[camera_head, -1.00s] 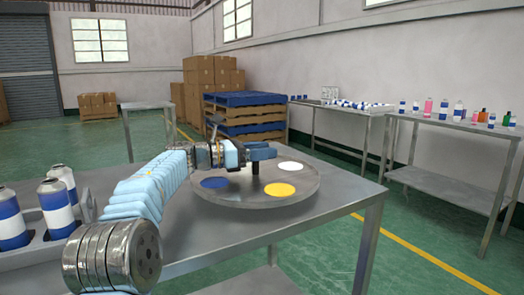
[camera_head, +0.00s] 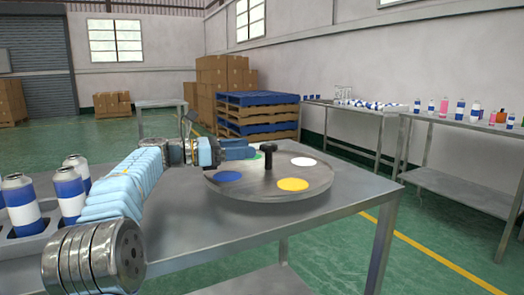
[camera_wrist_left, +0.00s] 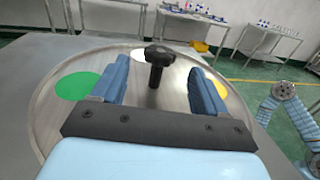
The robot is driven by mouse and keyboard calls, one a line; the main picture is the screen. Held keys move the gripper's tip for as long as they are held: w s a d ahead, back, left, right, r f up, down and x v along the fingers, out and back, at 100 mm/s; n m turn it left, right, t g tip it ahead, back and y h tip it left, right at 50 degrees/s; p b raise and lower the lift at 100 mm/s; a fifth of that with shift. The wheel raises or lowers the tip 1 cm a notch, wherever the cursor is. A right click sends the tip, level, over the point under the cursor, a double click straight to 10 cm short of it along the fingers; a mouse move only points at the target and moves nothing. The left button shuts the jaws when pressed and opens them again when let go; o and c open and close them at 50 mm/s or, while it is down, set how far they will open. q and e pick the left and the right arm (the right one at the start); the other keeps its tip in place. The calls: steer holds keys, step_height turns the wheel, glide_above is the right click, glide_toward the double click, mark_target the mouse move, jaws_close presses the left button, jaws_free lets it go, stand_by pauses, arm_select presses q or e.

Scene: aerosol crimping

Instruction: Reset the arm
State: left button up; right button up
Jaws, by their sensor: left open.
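My left gripper (camera_head: 254,150) reaches over the left side of a round metal turntable (camera_head: 262,191). It is open and empty. The turntable's black upright knob (camera_head: 268,158) stands just right of the fingertips in the head view. In the left wrist view, the knob (camera_wrist_left: 158,62) appears between the two spread blue fingers of my left gripper (camera_wrist_left: 158,75), with clear gaps on both sides. Blue (camera_head: 227,177), yellow (camera_head: 292,184) and white (camera_head: 303,162) discs show on the turntable. A green disc (camera_wrist_left: 77,86) shows at left in the wrist view. My right gripper is out of view.
The turntable stands on a metal table (camera_head: 355,192). Blue-and-white cans (camera_head: 68,195) stand in a holder at the table's left. A side table (camera_head: 455,185) with bottles, pallets (camera_head: 255,118) and stacked boxes (camera_head: 222,85) are farther back. The table right of the turntable is clear.

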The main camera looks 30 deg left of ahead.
arm_select(q)
steer(key=shift+v, duration=1.5)
